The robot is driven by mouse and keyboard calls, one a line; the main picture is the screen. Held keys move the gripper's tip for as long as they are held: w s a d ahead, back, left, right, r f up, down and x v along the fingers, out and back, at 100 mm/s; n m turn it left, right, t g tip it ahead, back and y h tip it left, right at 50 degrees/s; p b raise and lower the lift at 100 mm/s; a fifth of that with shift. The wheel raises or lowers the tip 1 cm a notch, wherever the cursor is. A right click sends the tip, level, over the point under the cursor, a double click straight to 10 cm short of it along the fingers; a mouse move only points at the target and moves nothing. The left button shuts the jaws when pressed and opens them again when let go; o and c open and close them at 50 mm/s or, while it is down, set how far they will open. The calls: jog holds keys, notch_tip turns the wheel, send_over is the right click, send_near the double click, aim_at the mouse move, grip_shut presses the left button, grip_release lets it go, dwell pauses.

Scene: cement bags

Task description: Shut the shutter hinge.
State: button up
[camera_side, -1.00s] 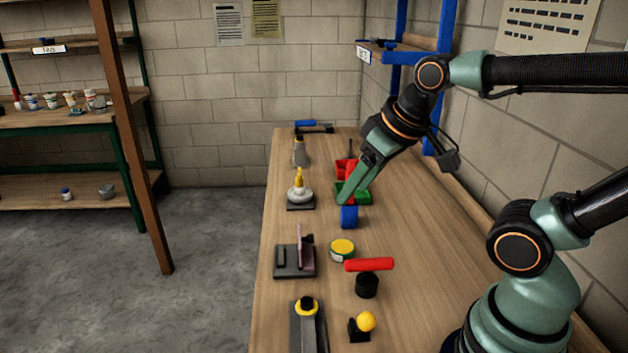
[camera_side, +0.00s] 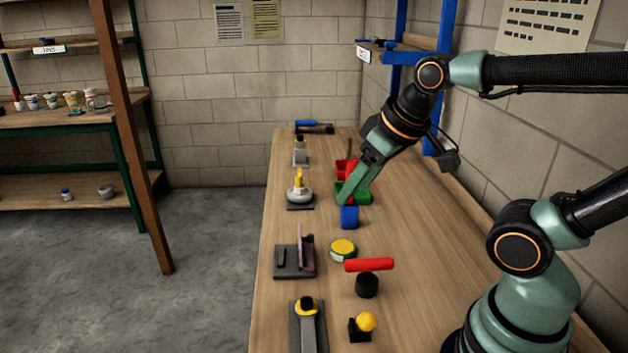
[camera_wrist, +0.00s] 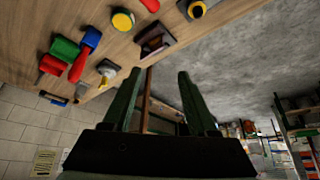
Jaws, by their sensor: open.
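The shutter hinge (camera_side: 295,262) appears to be the dark flat base on the bench with a pinkish-purple leaf standing upright on it, so it stands open. It also shows in the wrist view (camera_wrist: 154,40), above and between the fingers. My gripper (camera_side: 350,192) is open and empty, tilted downward over the bench. In the side view it is behind and to the right of the hinge, in front of the small bins and apart from the hinge. Its two fingers show spread in the wrist view (camera_wrist: 158,85).
Red, green and blue bins (camera_side: 349,217) sit beside my fingers. A white fitting with a yellow top (camera_side: 300,190), a yellow-lidded tin (camera_side: 342,249), a red-handled piece (camera_side: 368,265) and a yellow knob (camera_side: 365,322) stand around the hinge. The bench's right side is clear.

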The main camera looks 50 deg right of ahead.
jog(key=w+d+f+n+g, duration=0.3)
jog(key=w+f+n+g, duration=0.15)
jog(key=w, duration=0.35)
jog(key=w+d+f+n+g, duration=0.2)
jog(key=w+f+n+g, duration=0.1)
jog(key=w+n, duration=0.4)
jog(key=shift+m, duration=0.55)
jog(key=f, duration=0.7)
jog(key=a+f, duration=0.1)
jog(key=f, duration=0.3)
jog(key=shift+s+f, duration=0.25)
jog(key=shift+w, duration=0.1)
grip_shut()
